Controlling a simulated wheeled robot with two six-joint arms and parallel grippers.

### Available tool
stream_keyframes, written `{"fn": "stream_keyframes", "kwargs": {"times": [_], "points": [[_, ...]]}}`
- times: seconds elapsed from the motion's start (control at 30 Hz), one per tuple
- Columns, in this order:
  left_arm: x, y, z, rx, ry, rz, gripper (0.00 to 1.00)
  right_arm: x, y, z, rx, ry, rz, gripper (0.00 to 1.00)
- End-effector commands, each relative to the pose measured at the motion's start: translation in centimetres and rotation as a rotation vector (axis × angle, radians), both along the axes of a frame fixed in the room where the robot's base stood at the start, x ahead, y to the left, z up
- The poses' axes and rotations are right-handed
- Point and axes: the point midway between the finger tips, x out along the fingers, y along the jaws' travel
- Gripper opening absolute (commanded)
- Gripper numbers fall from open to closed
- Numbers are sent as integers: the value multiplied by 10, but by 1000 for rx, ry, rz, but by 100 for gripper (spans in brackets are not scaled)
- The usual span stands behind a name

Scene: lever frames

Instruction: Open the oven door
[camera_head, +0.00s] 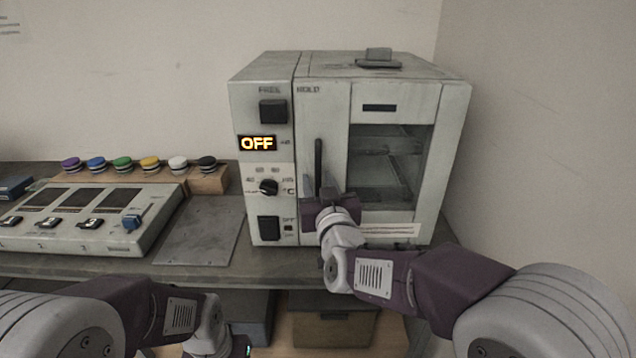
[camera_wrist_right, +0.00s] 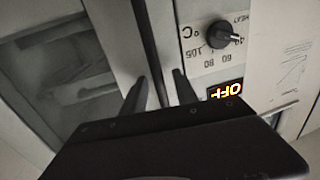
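The oven (camera_head: 276,72) stands on the bench against the back wall, with its display reading OFF. Its door (camera_head: 392,226) on the right part of the front, with a glass window, looks closed. The handle (camera_head: 318,160) is a dark vertical bar at the door's left side; it also shows in the right wrist view (camera_wrist_right: 150,50). My right gripper (camera_head: 321,186) is at the lower part of the handle. In the right wrist view its fingers (camera_wrist_right: 160,88) are apart, with the bar seeming to run between them; contact is unclear.
A control panel (camera_head: 130,245) and a row of coloured buttons (camera_head: 150,165) are on the bench at left. A flat grey plate (camera_head: 203,235) lies between panel and oven. A side wall (camera_head: 545,130) stands close to the oven's right.

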Motion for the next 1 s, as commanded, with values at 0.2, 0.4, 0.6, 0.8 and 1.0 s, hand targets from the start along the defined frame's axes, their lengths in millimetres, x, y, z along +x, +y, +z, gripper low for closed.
{"fn": "stream_keyframes", "kwargs": {"times": [0.2, 0.4, 0.6, 0.8, 1.0], "points": [[0, 0, 0, 0, 0, 0, 36, 10, 1, 0, 1, 1, -1, 35], [0, 0, 0, 0, 0, 0, 36, 9, 1, 0, 1, 0, -1, 18], [0, 0, 0, 0, 0, 0, 36, 9, 1, 0, 0, 0, -1, 0], [0, 0, 0, 0, 0, 0, 36, 9, 1, 0, 0, 0, -1, 0], [0, 0, 0, 0, 0, 0, 36, 9, 1, 0, 0, 0, -1, 0]]}}
